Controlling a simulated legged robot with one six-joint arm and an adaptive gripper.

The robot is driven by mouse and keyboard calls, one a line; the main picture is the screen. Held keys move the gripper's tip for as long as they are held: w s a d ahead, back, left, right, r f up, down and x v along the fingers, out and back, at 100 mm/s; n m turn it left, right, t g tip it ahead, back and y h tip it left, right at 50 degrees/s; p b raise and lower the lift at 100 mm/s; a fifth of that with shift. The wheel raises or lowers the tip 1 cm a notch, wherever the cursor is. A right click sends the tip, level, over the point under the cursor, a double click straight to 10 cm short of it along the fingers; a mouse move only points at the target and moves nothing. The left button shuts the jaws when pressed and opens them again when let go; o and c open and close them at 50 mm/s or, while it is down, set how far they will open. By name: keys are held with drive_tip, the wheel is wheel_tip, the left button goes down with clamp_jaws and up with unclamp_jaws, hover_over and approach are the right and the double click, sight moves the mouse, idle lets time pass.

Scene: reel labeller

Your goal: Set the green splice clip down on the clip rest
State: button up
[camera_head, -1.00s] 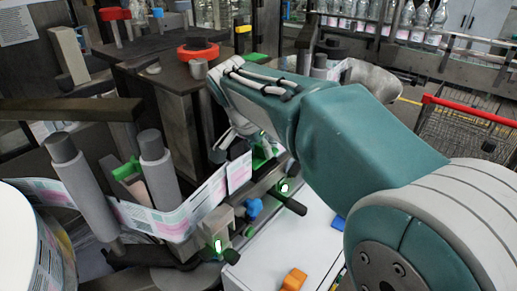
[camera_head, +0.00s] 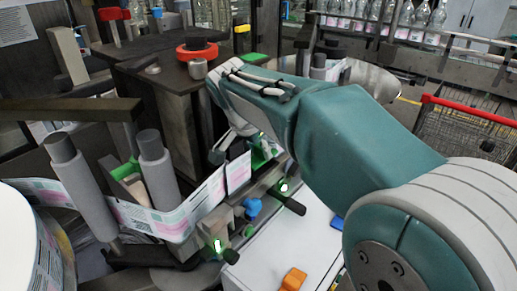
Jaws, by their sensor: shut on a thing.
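My gripper (camera_head: 230,151) is at the end of my teal arm, pointing down behind the upright label strip near the middle of the labeller. Its fingers are small and partly hidden by the strip and the wrist. A bright green piece (camera_head: 258,159), which looks like the green splice clip, shows just right of the fingers, partly covered. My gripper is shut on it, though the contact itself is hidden. I cannot make out the clip rest clearly. Another green part (camera_head: 125,168) sits between the two grey rollers at left.
Two grey rollers (camera_head: 158,170) carry the label web (camera_head: 165,221) in front of my gripper. A blue knob (camera_head: 252,207) and green-lit sensors (camera_head: 217,246) line the rail. An orange block (camera_head: 293,279) lies on the white surface (camera_head: 262,272). A dark cabinet (camera_head: 172,95) stands behind.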

drive_tip(key=shift+f, duration=0.4)
idle(0.5)
drive_tip(key=o, duration=1.1)
drive_tip(key=shift+s, duration=0.1)
drive_tip(key=v, duration=1.2)
drive_tip(key=shift+r, duration=0.15)
